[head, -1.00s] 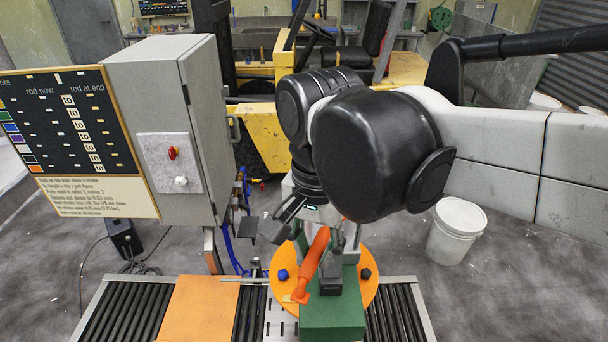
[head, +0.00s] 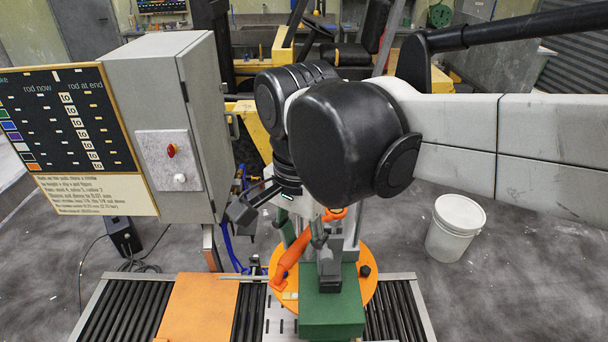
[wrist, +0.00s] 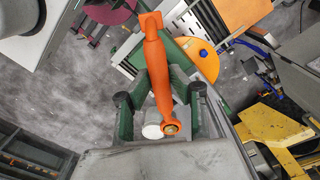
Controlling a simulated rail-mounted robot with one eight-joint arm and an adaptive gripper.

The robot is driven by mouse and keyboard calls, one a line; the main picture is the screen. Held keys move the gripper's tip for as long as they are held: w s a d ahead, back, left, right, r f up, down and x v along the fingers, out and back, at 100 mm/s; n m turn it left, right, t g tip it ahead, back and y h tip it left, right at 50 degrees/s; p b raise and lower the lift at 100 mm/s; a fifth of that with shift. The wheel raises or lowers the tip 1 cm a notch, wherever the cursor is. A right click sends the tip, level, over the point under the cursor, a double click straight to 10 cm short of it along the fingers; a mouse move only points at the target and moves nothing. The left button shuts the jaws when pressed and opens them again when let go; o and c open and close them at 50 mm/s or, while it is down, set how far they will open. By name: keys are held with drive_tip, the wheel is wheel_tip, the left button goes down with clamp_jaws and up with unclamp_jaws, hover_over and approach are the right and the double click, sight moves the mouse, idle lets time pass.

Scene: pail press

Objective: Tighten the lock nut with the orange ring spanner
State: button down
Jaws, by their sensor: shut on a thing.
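The orange ring spanner (head: 291,262) slants over the round orange plate (head: 368,291) in the head view. In the wrist view the spanner (wrist: 156,65) runs from a block-like far end at the top to a ring near my palm. My gripper (wrist: 160,80) is shut on its shank, a finger on each side. A tan round shape (wrist: 170,128) shows inside the ring; I cannot tell whether it is the lock nut. The nut is not clearly seen in the head view, where my arm hides much of the press.
A green block (head: 331,312) stands in front of the plate, on a roller conveyor (head: 108,312). A grey cabinet (head: 160,110) stands left, and a white pail (head: 456,228) stands on the floor at right.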

drive_tip(key=shift+r+p, duration=1.65)
drive_tip(key=shift+r, duration=0.9)
